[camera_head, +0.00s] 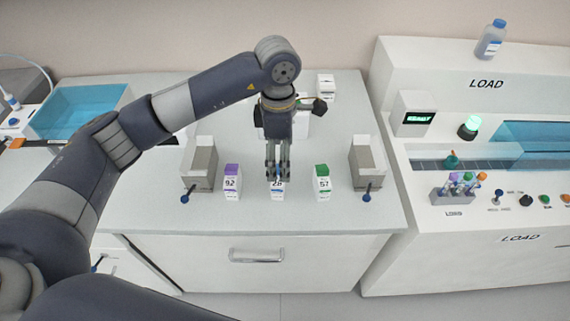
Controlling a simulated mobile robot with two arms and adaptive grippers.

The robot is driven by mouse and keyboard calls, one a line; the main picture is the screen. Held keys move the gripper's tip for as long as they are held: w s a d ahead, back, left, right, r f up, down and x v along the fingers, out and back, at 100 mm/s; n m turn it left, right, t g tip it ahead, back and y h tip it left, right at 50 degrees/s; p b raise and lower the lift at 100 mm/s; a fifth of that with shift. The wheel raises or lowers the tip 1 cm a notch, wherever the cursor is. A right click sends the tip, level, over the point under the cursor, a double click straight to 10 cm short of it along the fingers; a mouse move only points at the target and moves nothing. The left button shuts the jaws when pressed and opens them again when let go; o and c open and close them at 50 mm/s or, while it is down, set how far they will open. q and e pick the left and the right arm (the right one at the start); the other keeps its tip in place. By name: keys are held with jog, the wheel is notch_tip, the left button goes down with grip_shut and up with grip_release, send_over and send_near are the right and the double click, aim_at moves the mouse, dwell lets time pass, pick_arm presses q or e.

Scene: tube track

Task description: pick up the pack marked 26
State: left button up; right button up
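The pack marked 26 (277,190) stands upright on the counter, white with a bit of blue at its top, between two other packs. My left gripper (278,176) points straight down right over it, with its fingertips at the pack's top. The fingers hide most of the top, so I cannot tell whether they grip it. My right gripper is not in view.
A purple-topped pack marked 92 (232,182) stands to the left and a green-topped pack marked 57 (322,183) to the right. Grey blocks (199,167) (368,165) flank them. White packs (326,86) stand behind. The counter front (275,222) is clear.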

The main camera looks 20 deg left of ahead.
aim_at(278, 175)
pick_arm(q)
jog(key=shift+w+a+f, duration=0.2)
jog(key=shift+w+f, duration=0.2)
jog(key=shift+f, duration=0.15)
jog(key=f, duration=0.2)
jog(key=f+p, duration=0.1)
jog(key=shift+s+f, duration=0.4)
jog(key=shift+f, duration=0.35)
jog(key=f+p, duration=0.2)
jog(key=f, duration=0.1)
jog(key=shift+a+f, duration=0.2)
jog(key=shift+f, duration=0.1)
jog(key=shift+w+f, duration=0.1)
jog(key=shift+f, duration=0.45)
jog(key=c, duration=1.2)
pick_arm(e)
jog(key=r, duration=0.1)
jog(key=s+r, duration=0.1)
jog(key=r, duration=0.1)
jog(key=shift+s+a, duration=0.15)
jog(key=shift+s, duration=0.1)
